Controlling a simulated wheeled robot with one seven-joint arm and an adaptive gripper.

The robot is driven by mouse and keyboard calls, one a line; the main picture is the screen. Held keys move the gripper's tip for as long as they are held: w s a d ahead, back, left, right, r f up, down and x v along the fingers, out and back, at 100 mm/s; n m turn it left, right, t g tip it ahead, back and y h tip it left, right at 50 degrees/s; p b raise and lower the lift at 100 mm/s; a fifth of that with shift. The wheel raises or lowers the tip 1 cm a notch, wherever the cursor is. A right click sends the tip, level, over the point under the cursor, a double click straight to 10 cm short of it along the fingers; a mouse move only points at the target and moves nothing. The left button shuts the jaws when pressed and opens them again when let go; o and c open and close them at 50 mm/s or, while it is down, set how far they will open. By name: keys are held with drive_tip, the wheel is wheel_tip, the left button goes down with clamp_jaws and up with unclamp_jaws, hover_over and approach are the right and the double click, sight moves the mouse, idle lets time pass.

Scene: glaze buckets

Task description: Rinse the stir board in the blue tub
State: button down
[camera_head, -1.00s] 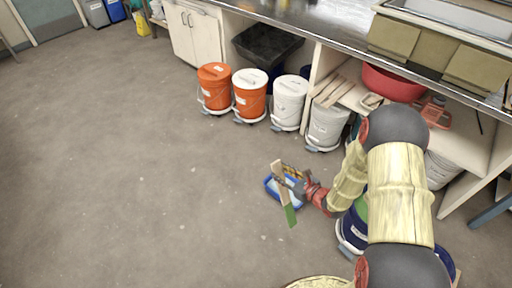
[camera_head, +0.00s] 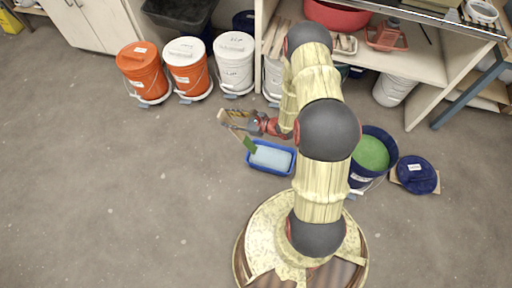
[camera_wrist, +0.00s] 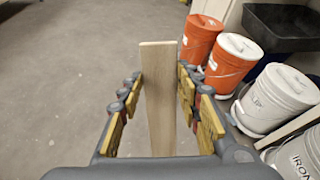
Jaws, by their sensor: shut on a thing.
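My gripper (camera_head: 238,122) is shut on the stir board, a flat pale wooden strip (camera_head: 225,117) with a green lower end (camera_head: 250,146). The board is tilted, with its green end down. In the wrist view the board's bare wood (camera_wrist: 159,90) stands up between the fingers (camera_wrist: 158,100); its green end is out of sight there. The blue tub (camera_head: 290,172), with pale blue water in it, sits on the floor just right of the green end. The green end appears at the tub's left rim; I cannot tell its height above it.
An open dark blue bucket of green glaze (camera_head: 371,152) stands right of the tub, with a dark blue lid (camera_head: 416,174) beyond it. Orange buckets (camera_head: 142,70) and white buckets (camera_head: 235,62) line the cabinet and shelf. The floor at left is clear.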

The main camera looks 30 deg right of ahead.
drive_tip(key=s+d+f+n+b, duration=0.1)
drive_tip(key=s+d+f+b, duration=0.1)
drive_tip(key=f, duration=0.7)
drive_tip(key=s+d+f+n+y+b, duration=0.1)
drive_tip(key=s+d+f+b, duration=0.2)
drive_tip(key=f, duration=0.6)
drive_tip(key=s+d+f+n+t+y+b, duration=0.1)
drive_tip(key=s+d+f, duration=0.3)
drive_tip(key=f, duration=0.5)
drive_tip(key=shift+s+d+f+b, duration=0.15)
drive_tip(key=shift+d+b, duration=0.55)
drive_tip(key=shift+d, duration=0.35)
drive_tip(key=shift+w+d+f, duration=0.1)
drive_tip(key=shift+d+f, duration=0.2)
drive_tip(key=shift+f, duration=0.4)
drive_tip(key=shift+w+d+f, duration=0.1)
drive_tip(key=shift+d+f, duration=0.25)
drive_tip(key=shift+f, duration=0.4)
drive_tip(key=shift+w+d+f, duration=0.1)
drive_tip(key=shift+d+f, duration=0.2)
drive_tip(key=shift+f, duration=0.4)
